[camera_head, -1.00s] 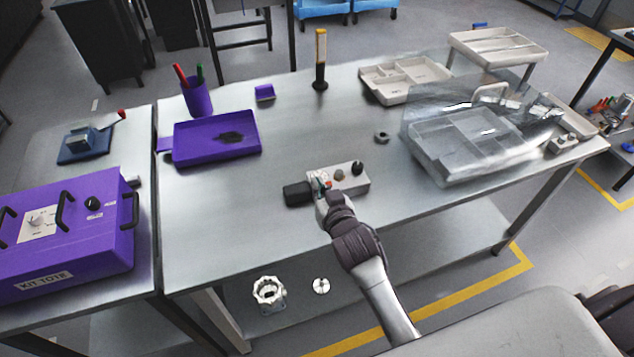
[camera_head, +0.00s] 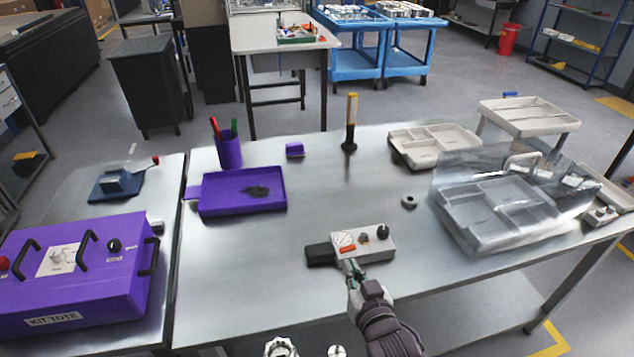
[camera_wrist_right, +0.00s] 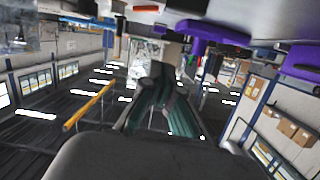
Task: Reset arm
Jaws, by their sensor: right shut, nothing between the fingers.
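My right gripper (camera_head: 350,266) is at the front edge of the steel table (camera_head: 330,200). Its fingers are shut with nothing between them. The fingertips overlap the near side of a small grey control box (camera_head: 376,240) with knobs and a black block (camera_head: 320,255) at its left end; whether they touch it I cannot tell. In the right wrist view the greenish fingers (camera_wrist_right: 165,105) lie together in the middle. My left gripper is not in view.
A purple tray (camera_head: 228,193), purple pen cup (camera_head: 228,150) and purple kit tote (camera_head: 80,275) stand left. A clear-covered tray (camera_head: 490,212) and beige compartment tray (camera_head: 432,147) stand right. A black-and-yellow post (camera_head: 350,120) stands at the back. The table middle is mostly clear.

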